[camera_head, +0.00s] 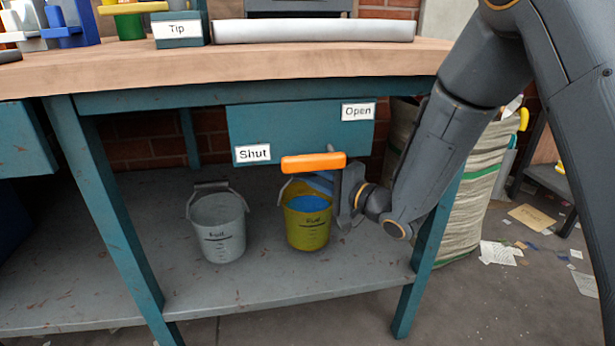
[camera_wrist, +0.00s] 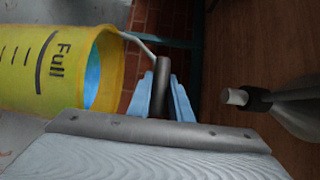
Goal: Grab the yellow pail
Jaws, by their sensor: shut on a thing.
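The yellow pail (camera_head: 307,232) is upright at the lower shelf, with blue contents inside and a "Full" mark on its side. In the wrist view the yellow pail (camera_wrist: 35,70) lies sideways at the left, its mouth facing right. My gripper (camera_head: 320,183) is over the pail's rim. In the wrist view its pale blue fingers (camera_wrist: 170,98) are shut on the dark grip of the pail's handle (camera_wrist: 162,85). A thin wire runs from that grip to the rim. I cannot tell whether the pail's base touches the shelf.
A grey pail (camera_head: 218,235) stands left of the yellow one on the shelf (camera_head: 130,285). A teal drawer front (camera_head: 290,130) with "Shut" and "Open" labels and an orange handle (camera_head: 313,162) hangs just above. A bench leg (camera_head: 415,280) and a striped sack (camera_head: 470,190) are at the right.

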